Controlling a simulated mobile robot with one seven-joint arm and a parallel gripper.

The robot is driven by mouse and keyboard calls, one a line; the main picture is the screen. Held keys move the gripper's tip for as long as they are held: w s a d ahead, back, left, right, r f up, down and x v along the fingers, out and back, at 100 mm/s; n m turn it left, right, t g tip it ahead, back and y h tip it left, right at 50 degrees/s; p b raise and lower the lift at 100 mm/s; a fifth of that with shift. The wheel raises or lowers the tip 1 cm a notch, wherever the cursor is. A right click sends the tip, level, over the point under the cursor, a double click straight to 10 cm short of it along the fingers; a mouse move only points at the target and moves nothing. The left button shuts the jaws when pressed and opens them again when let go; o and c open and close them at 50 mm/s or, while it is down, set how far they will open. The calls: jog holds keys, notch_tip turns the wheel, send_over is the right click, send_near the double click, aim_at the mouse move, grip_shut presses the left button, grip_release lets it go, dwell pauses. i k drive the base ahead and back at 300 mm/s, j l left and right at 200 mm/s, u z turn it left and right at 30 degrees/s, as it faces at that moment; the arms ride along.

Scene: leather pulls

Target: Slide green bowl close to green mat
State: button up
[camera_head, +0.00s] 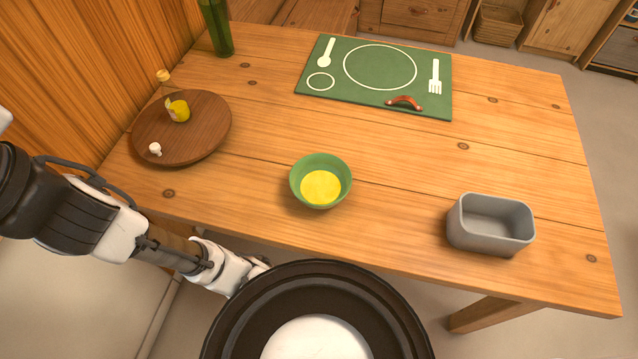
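A green bowl (321,181) with yellow contents stands upright near the front middle of the wooden table. The green mat (330,91) lies flat at the back of the table, printed with a white plate ring, a spoon, a fork and a small circle. A wide stretch of bare wood lies between bowl and mat. My gripper (262,268) is low, at or below the table's front edge, left of and nearer to me than the bowl, and not touching it. Its fingers are small and partly hidden behind my dark round body, so their opening is unclear.
A reddish-brown curved item (404,103) lies on the mat's front edge. A grey open box (490,239) stands at front right. A round wooden board (205,130) holds a small yellow bottle and a white piece. A dark green bottle (217,28) stands at back left.

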aim_at(318, 181)
jog(key=k+u, duration=0.1)
jog(key=k, duration=0.75)
